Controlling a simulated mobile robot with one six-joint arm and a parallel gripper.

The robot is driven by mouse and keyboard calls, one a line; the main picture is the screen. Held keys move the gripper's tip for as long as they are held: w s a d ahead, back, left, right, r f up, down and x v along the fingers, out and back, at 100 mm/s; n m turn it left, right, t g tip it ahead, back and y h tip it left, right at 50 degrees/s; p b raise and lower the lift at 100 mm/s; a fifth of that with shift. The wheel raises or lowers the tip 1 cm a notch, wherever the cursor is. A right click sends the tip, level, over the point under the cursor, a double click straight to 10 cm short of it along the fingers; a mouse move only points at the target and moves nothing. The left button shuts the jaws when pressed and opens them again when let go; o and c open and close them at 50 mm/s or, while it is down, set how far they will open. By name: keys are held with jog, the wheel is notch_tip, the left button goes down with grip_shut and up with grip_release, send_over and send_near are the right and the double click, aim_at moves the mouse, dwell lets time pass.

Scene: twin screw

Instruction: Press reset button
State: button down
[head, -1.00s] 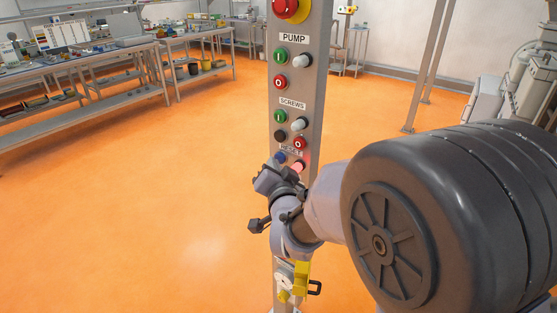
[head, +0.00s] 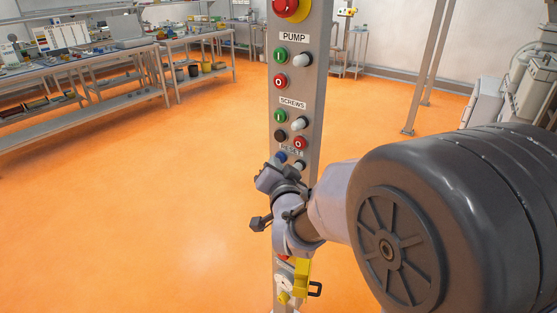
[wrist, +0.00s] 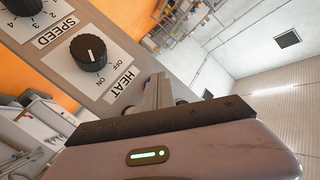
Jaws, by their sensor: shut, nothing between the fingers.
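The grey control column (head: 312,95) stands upright in the head view. A blue button (head: 281,157) sits low on it, under the partly legible RESET label (head: 291,149). Beside the button is a small lamp (head: 300,165), now unlit. My gripper is just below and in front of the button; its fingertips are hidden in the head view, so contact cannot be told. The wrist view shows my gripper (wrist: 158,88) with its fingers shut and empty, close to the panel.
Above are green, red and black SCREWS buttons (head: 280,117), PUMP buttons (head: 281,55) and a red emergency stop (head: 290,8). A yellow lock-like part (head: 302,276) is below my wrist. The wrist view shows a HEAT knob (wrist: 88,52). Open orange floor (head: 130,200) lies left.

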jog(key=shift+s+a+b, duration=0.5)
jog(key=shift+s, duration=0.15)
jog(key=s+a+b, duration=0.1)
jog(key=s, duration=0.1)
jog(key=s+a+b, duration=0.1)
jog(key=s+a, duration=0.1)
dwell(0.5)
jog(key=s+d+f+g, duration=0.1)
jog(key=s+d+g, duration=0.2)
jog(key=s, duration=0.6)
jog(key=s+d+f+n+g, duration=0.1)
jog(key=s+d+g, duration=0.3)
jog(key=s, duration=0.6)
jog(key=s+d+f+g, duration=0.2)
jog(key=s+d, duration=0.4)
jog(key=s, duration=0.3)
jog(key=shift+s+f+g, duration=0.4)
jog(key=shift+g, duration=0.3)
